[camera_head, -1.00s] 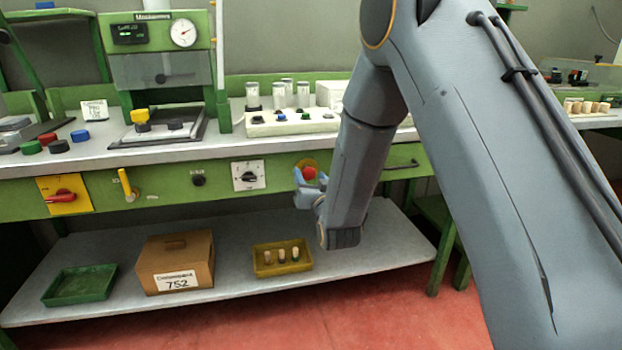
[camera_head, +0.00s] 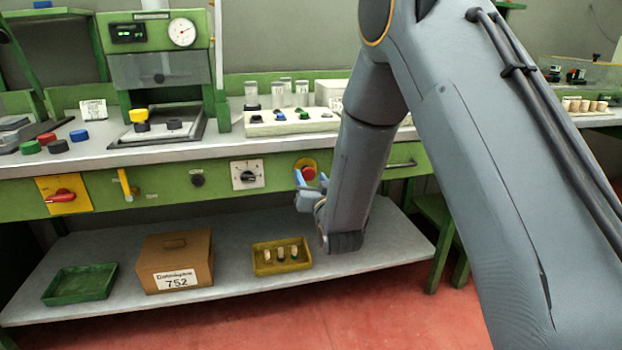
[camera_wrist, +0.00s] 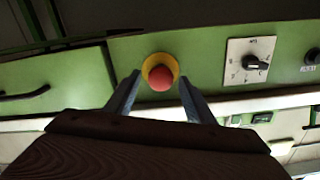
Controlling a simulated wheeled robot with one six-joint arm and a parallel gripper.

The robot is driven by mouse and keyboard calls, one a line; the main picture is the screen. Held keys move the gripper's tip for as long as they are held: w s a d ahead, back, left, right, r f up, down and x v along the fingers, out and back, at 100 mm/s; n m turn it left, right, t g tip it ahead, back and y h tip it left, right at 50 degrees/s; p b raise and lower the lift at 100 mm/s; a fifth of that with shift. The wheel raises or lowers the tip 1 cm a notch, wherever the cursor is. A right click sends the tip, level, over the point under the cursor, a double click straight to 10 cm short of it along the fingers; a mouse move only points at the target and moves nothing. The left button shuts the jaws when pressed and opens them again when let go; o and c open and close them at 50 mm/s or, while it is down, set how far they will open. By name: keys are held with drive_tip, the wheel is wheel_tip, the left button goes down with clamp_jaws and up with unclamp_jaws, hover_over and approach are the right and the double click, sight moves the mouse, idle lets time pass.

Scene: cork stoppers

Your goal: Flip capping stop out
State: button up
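A red mushroom stop button (camera_head: 308,173) on a round yellow base sits on the green front panel of the bench. In the wrist view the red button (camera_wrist: 160,78) is in the upper middle, in front of its yellow ring. My gripper (camera_head: 309,183) is at the panel, close to the button. In the wrist view my gripper (camera_wrist: 159,84) is open, one finger to each side of the button, with visible gaps. Nothing is held. I cannot tell whether the fingertips reach past the button's head.
A rotary switch (camera_head: 247,175) sits beside the button on the panel, with a black knob (camera_head: 198,180), yellow lever (camera_head: 124,184) and red-handled switch (camera_head: 62,195) farther left. Below, the shelf (camera_head: 225,272) holds a yellow tray (camera_head: 262,267), a cardboard box (camera_head: 150,260) and a green tray (camera_head: 62,291).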

drive_tip(key=shift+a, duration=0.1)
drive_tip(key=v, duration=0.7)
drive_tip(key=shift+s, duration=0.4)
drive_tip(key=shift+r, duration=0.1)
drive_tip(key=s+d+r+n+g+h, duration=0.1)
drive_tip(key=s+d+g, duration=0.4)
drive_tip(key=s, duration=0.7)
drive_tip(key=s+d+r+n+g+h+p, duration=0.1)
drive_tip(key=s+d+g+h, duration=0.15)
drive_tip(key=s+g, duration=0.7)
drive_tip(key=s+d+r+n+g+h, duration=0.1)
drive_tip(key=s+d+r+g, duration=0.3)
drive_tip(key=s, duration=1)
drive_tip(key=d+r+m+p, duration=0.1)
drive_tip(key=d+r+p, duration=0.2)
drive_tip(key=p, duration=0.5)
drive_tip(key=d+r+m+t+p, duration=0.1)
drive_tip(key=d+r+m+p, duration=0.1)
drive_tip(key=d+p, duration=0.4)
drive_tip(key=r+p, duration=0.1)
drive_tip(key=p, duration=0.2)
drive_tip(key=shift+d+r, duration=0.25)
